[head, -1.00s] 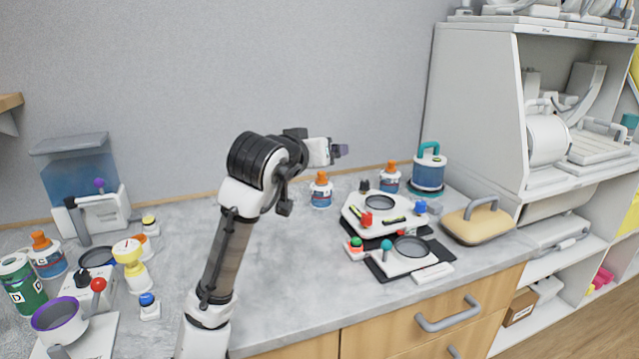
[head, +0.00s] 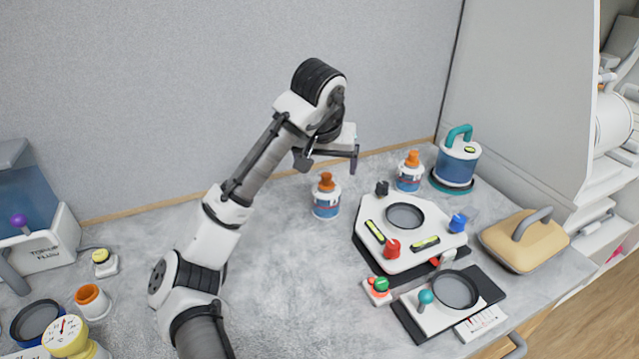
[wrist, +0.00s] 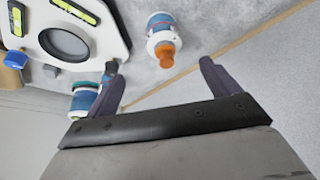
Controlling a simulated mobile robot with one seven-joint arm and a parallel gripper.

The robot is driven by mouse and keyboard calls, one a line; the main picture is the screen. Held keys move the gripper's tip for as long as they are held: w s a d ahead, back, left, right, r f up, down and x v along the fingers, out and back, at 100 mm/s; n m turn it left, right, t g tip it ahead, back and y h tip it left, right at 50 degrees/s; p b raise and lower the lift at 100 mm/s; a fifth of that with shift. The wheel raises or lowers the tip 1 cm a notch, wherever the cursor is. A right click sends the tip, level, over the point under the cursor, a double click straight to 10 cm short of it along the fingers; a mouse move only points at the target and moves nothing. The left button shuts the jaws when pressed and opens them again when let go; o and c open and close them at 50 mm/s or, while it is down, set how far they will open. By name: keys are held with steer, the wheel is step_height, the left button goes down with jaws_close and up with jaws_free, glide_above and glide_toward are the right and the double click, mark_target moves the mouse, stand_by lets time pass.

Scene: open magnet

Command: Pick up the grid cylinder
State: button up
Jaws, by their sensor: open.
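No label here reads "grid cylinder", so I cannot tell which object it names. A small blue-and-white bottle with an orange cap (head: 326,200) stands upright on the counter; it seems to be the bottle in the wrist view (wrist: 162,38). A similar bottle (head: 409,172) stands farther right. A larger blue cylinder with a teal handle (head: 457,163) stands at the back right. My gripper (wrist: 165,82) is open and empty, its fingers pointing down toward the counter. In the head view it is above and slightly right of the left bottle, apart from it.
A smaller panel with a dark dish (head: 430,318) is in front. A tan block with a grey handle (head: 522,242) sits at right. The wall is close behind; the middle counter is clear.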

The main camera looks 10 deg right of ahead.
mark_target(326, 187)
steer(key=x, duration=0.8)
steer(key=shift+w+p, duration=0.35)
steer(key=shift+p, duration=0.05)
steer(key=shift+a+p+x, duration=0.1)
steer(key=shift+p+x, duration=0.5)
steer(key=shift+x, duration=0.8)
steer(key=shift+a+p+x, duration=0.15)
steer(key=shift+p+x, duration=0.4)
steer(key=shift+x, duration=0.85)
steer(key=c, duration=1.3)
